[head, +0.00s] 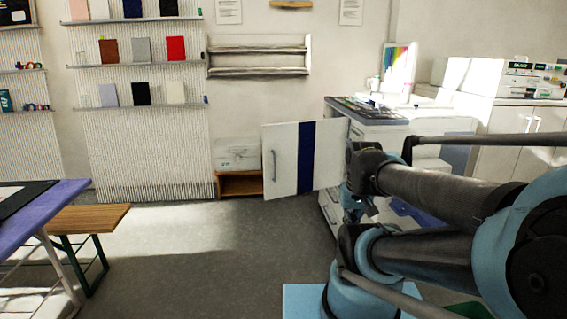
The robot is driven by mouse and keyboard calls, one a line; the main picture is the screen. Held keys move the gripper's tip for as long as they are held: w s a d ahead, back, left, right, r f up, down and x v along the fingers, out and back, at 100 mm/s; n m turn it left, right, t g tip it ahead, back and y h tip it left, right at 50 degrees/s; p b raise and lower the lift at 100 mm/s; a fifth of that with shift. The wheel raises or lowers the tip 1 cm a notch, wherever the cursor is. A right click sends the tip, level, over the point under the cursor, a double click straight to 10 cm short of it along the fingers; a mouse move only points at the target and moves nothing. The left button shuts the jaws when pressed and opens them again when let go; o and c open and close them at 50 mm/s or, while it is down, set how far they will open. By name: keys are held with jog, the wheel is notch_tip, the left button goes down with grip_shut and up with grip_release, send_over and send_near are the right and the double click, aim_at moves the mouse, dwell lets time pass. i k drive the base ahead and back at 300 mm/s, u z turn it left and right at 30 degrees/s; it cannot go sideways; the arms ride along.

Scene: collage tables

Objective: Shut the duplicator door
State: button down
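The door (283,160) is a white panel with a dark blue vertical stripe and a grey handle near its left edge. It stands open, swung out to the left of the white cabinet (337,112), with its right edge by the cabinet and my arm. My gripper (352,208) appears small and dark at the end of my arm, just right of the door's lower right corner. Its fingers do not show clearly, and I cannot tell whether it touches the door. My arm hides much of the cabinet's front and inside.
A low wooden shelf with a white box (238,156) stands behind the door at the wall. A purple table (55,210) and wooden bench (90,219) are at the left. White cupboards (520,130) line the right. The grey floor between bench and door is clear.

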aim_at(299, 157)
jog(key=z, duration=0.1)
jog(key=i, duration=1)
jog(key=u, duration=0.05)
